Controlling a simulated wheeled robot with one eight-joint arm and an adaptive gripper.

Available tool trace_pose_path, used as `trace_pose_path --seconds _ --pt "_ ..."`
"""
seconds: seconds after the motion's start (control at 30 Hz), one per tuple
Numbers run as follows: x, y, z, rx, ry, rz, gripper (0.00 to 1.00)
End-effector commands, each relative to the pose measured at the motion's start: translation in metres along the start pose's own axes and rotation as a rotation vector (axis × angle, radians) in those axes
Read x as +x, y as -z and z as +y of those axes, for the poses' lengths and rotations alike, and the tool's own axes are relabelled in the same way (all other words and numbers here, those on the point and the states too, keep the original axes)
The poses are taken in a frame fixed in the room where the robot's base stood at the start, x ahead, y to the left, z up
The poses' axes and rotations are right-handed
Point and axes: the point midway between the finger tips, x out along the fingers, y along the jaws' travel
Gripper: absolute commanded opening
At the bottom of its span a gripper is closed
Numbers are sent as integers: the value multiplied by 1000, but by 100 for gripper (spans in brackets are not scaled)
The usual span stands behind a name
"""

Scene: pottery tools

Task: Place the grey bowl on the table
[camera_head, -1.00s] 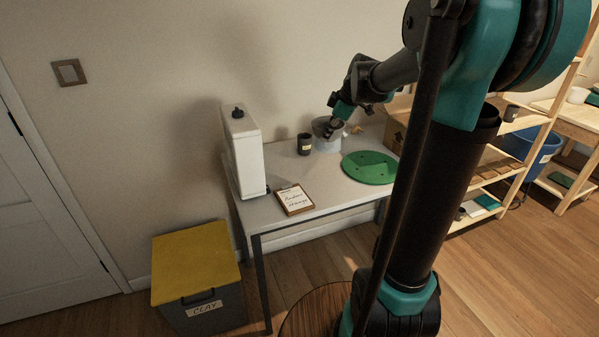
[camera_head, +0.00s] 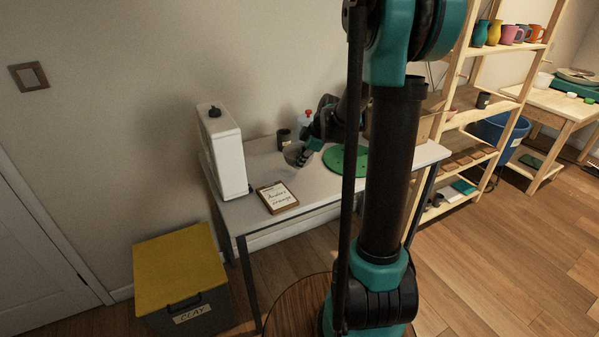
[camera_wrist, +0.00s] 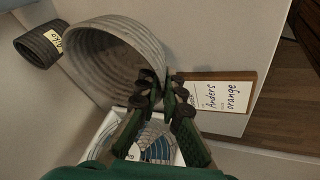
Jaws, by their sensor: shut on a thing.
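The grey bowl (camera_wrist: 88,75) is ribbed and fills the upper left of the wrist view, its opening partly facing the camera. My gripper (camera_wrist: 152,88) is shut on its rim at the bowl's right side. In the head view the bowl (camera_head: 292,154) shows small over the table, partly hidden by my gripper (camera_head: 302,158). The table (camera_head: 240,205) is a pale grey top on dark legs. I cannot tell whether the bowl touches the tabletop.
A dark labelled cup (camera_head: 284,136) stands behind the bowl. A green disc (camera_head: 345,160) lies to the right. A red-capped bottle (camera_head: 306,122) stands behind. Bare tabletop lies between bowl and clipboard.

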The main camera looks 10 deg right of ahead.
Motion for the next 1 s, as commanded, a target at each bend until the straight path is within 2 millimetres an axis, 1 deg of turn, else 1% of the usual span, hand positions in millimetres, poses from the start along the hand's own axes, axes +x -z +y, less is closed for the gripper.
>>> trace_pose_path --seconds 0.17,0.3,0.4,0.8,0.83,1.0 --pt "11 -5 -3 0 0 0 0" --pt "27 -11 -7 0 0 0 0" --pt "35 -15 -9 0 0 0 0" --pt "39 -17 -11 0 0 0 0" --pt "40 -17 -11 0 0 0 8" --pt "40 -17 -11 0 0 0 28"
